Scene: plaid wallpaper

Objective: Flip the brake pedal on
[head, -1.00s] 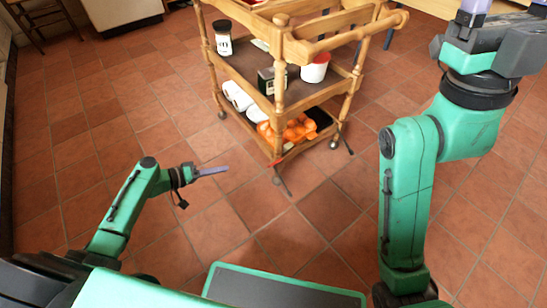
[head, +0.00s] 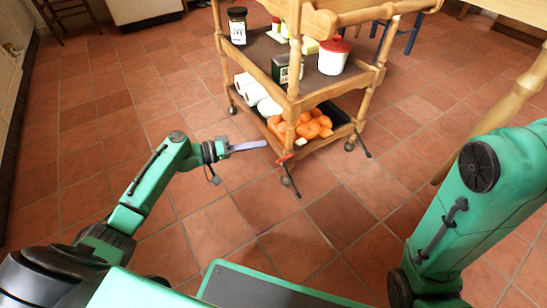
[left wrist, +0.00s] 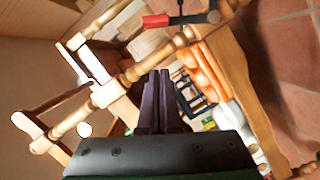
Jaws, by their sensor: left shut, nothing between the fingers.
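The wooden trolley (head: 293,115) stands ahead of me on small casters. A red-tipped brake pedal (head: 284,158) sits low by its near front leg. In the left wrist view the red pedal end (left wrist: 155,21) sits on a dark bar at the top, above the fingers. My left gripper (head: 262,144) is shut and empty, low over the floor, just left of the pedal in the head view. In the left wrist view its fingers (left wrist: 158,76) lie together. I see no contact with the pedal. My right arm is at the right, its gripper outside the frame.
The trolley holds a dark jar (head: 237,25), a red-lidded white pot (head: 334,57), white rolls (head: 257,94) and orange items (head: 308,124) on its shelves. A wooden table leg (head: 487,125) stands at the right. Tiled floor on the left is clear.

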